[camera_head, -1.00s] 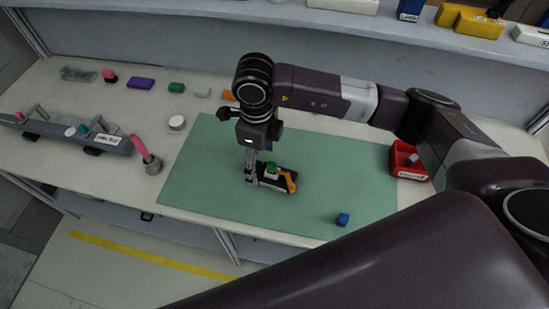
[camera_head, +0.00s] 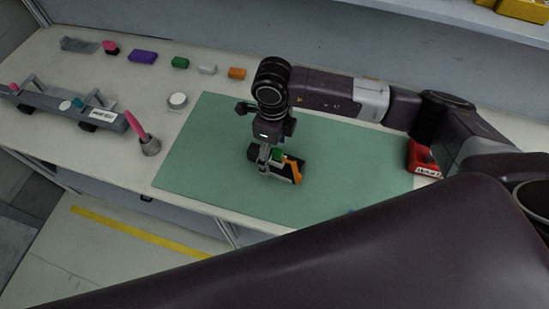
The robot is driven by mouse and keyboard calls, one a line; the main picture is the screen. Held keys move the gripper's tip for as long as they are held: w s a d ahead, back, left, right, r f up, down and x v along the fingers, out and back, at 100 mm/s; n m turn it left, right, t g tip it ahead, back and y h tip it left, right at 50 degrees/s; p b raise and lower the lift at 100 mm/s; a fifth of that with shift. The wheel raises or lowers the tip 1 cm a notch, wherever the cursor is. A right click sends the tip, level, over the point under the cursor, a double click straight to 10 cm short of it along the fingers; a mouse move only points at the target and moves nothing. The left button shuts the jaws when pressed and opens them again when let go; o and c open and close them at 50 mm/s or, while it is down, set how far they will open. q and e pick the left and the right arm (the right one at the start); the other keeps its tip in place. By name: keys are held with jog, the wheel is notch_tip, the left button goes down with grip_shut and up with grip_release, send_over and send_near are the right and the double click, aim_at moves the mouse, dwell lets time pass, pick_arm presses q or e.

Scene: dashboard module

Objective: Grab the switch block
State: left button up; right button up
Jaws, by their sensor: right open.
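A dark block with a green part and an orange part (camera_head: 292,169) lies on the green mat (camera_head: 210,145); I take it for the switch block, but its details are too small to be sure. My right gripper (camera_head: 265,162) points down over the left part of this block, with its jaws open. Whether the fingertips touch the block cannot be told. The gripper hides part of the block. My left gripper is not in view.
A red bin (camera_head: 424,160) stands at the mat's right edge. Orange (camera_head: 237,73), green (camera_head: 180,62) and purple (camera_head: 143,56) blocks line the back. A grey module (camera_head: 60,108) and a pink-handled tool in a holder (camera_head: 150,147) stand left. My arm covers the front right.

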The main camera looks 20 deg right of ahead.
aim_at(275, 159)
jog(key=shift+d+f+p, duration=0.2)
jog(key=shift+f+p, duration=0.35)
jog(key=shift+f, duration=1.35)
jog(key=shift+r, duration=0.1)
jog(key=c, duration=1.4)
